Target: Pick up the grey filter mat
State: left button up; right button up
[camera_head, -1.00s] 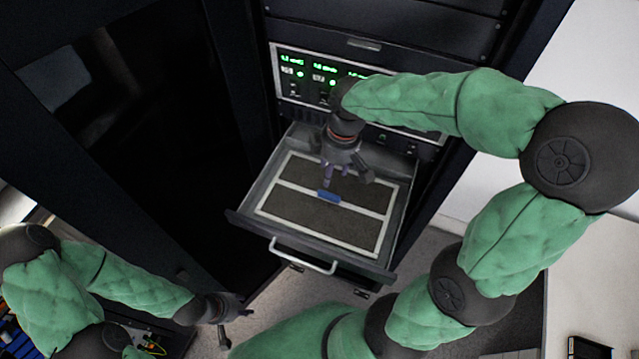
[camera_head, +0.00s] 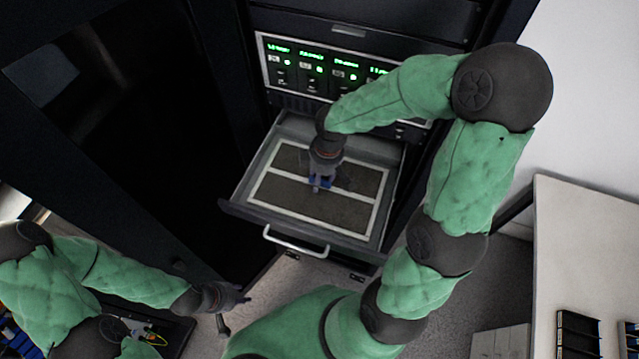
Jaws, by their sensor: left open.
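The grey filter mat (camera_head: 346,210) lies flat in an open drawer, a dark grey panel with a pale border and a pale strip across its middle. A blue piece (camera_head: 326,184) sits at its centre. My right gripper (camera_head: 318,186) points down over the mat's middle with its fingers at the blue piece, which they partly cover. I cannot tell whether they are closed on it. My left gripper (camera_head: 236,308) is open and empty at the lower left, in front of the cabinet and well apart from the drawer.
The drawer (camera_head: 230,206) sticks out of a black rack, with a metal handle (camera_head: 296,246) on its front. A control panel with green displays (camera_head: 318,68) is above it. A black cabinet door stands at left. A pale cabinet (camera_head: 575,250) with dark binders is at right.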

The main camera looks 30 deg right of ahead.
jog(key=shift+s+r, duration=0.1)
jog(key=shift+s, duration=0.1)
jog(key=shift+c, duration=0.3)
jog(key=shift+w, duration=0.1)
grip_shut()
